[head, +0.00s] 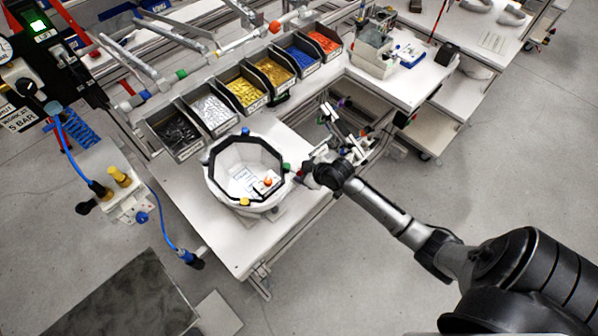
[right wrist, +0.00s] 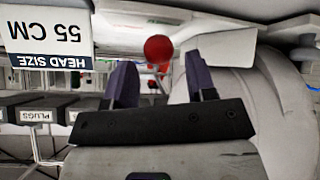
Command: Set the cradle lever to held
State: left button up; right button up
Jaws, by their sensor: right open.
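A white helmet shell (head: 215,176) with a black rim sits in its cradle on the workbench, with blue, green, yellow and orange knobs around or in it. My right gripper (head: 302,172) is beside its right side, at the bench edge. In the right wrist view, my right gripper (right wrist: 160,80) is open, with its two dark fingers apart. A red ball knob (right wrist: 158,48) on a thin stem, which looks like the lever, shows between and beyond the fingertips. I cannot tell whether they touch it, or the lever's setting. My left gripper is not in view.
Bins (head: 211,113) of coloured parts line the back of the bench (head: 235,248). A head size label (right wrist: 45,35) hangs close to the left in the right wrist view. A pale curved surface (right wrist: 265,110) is close on the right. The bench front is clear.

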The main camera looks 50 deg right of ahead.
aim_at(293, 171)
jog(key=shift+x, duration=1.35)
grip_shut()
